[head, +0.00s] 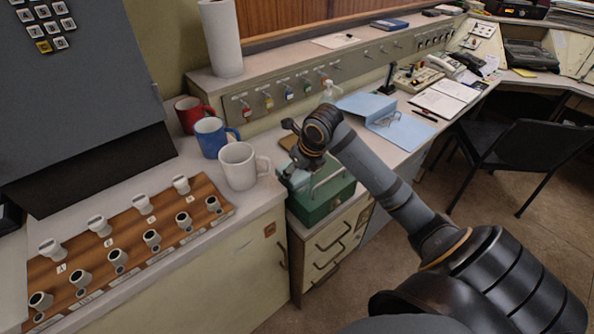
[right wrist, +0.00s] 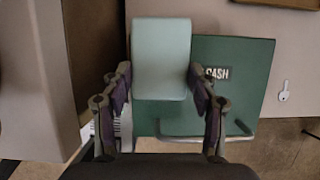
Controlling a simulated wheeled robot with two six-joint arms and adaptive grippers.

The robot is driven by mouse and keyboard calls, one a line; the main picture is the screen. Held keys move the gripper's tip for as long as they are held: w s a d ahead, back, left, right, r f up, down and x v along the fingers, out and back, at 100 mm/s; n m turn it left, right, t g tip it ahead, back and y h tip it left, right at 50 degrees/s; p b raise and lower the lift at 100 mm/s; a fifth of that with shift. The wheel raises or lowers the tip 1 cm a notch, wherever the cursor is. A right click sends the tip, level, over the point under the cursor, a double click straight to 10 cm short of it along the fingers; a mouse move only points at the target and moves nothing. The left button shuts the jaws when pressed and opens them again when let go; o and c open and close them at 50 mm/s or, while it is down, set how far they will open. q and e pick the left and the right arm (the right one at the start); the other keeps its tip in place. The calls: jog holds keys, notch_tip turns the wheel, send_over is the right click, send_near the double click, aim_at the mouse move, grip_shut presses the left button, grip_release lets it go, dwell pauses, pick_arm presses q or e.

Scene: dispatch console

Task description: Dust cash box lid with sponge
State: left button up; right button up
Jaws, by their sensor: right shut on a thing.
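The green cash box (head: 318,206) stands at the end of the white counter, its lid facing up with a metal carry handle (head: 328,184). In the right wrist view the box's green lid (right wrist: 235,85) shows a "CASH" label (right wrist: 217,73). My right gripper (head: 293,176) is over the box's left part. In the right wrist view the gripper (right wrist: 160,82) is shut on a pale green sponge (right wrist: 161,50), which covers part of the lid's left side. I cannot tell whether the sponge touches the lid. My left gripper is not in view.
A white mug (head: 238,167), a blue mug (head: 211,138) and a red mug (head: 190,114) stand left of the box. A blue folder (head: 398,128) lies beyond it. A small key-like item (right wrist: 284,91) lies right of the box in the wrist view.

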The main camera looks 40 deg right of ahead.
jog(key=shift+f, duration=0.3)
